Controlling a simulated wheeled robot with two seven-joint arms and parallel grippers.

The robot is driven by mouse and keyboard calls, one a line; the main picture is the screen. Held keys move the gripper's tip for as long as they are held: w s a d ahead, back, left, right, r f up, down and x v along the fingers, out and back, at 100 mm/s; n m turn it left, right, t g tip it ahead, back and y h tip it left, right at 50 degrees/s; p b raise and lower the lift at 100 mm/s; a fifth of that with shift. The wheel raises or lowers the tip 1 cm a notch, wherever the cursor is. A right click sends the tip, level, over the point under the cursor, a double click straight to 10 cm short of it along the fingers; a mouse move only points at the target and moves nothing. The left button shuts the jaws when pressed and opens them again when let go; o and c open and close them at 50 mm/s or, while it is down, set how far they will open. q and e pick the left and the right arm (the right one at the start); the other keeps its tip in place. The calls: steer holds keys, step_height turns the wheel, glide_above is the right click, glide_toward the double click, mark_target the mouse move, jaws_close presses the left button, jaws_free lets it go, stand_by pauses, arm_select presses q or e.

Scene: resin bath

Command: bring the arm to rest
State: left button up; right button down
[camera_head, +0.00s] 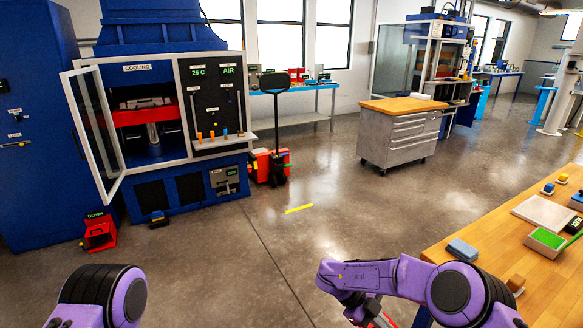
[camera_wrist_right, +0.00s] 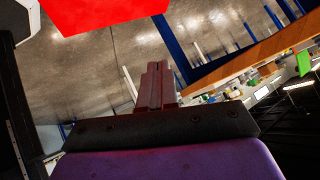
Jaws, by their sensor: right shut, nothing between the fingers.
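My right arm (camera_head: 400,280) is purple and bent, coming in from the lower right in the head view. Its hand points down and is mostly cut off by the bottom edge. In the right wrist view my right gripper (camera_wrist_right: 156,88) has its red fingers together with nothing between them. It hangs over open floor, left of the wooden workbench (camera_head: 455,312). Of my left arm (camera_head: 112,298) only a purple joint shows at the lower left, and its gripper is out of view.
The workbench carries a blue block (camera_head: 462,250) and a green-filled tray (camera_head: 546,240). The cooling cabinet (camera_head: 150,110) has its glass door (camera_head: 98,135) swung open. A wood-topped drawer cart (camera_head: 402,135) stands farther back. The middle floor is clear.

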steer(key=s+d+f+n+t+h, duration=0.1)
steer(key=s+d+f+n+t, duration=0.75)
steer(key=n, duration=0.45)
steer(key=s+a+f+n+g+y, duration=0.1)
steer(key=s+f+n+y, duration=0.2)
steer(key=s, duration=0.9)
steer(key=s+a+n+g+y, duration=0.1)
steer(key=s+n+y, duration=0.35)
steer(key=s, duration=0.75)
step_height(320, 180, down, 10)
steer(key=b, duration=1)
steer(key=shift+w+h, duration=0.45)
steer(key=shift+f, duration=0.1)
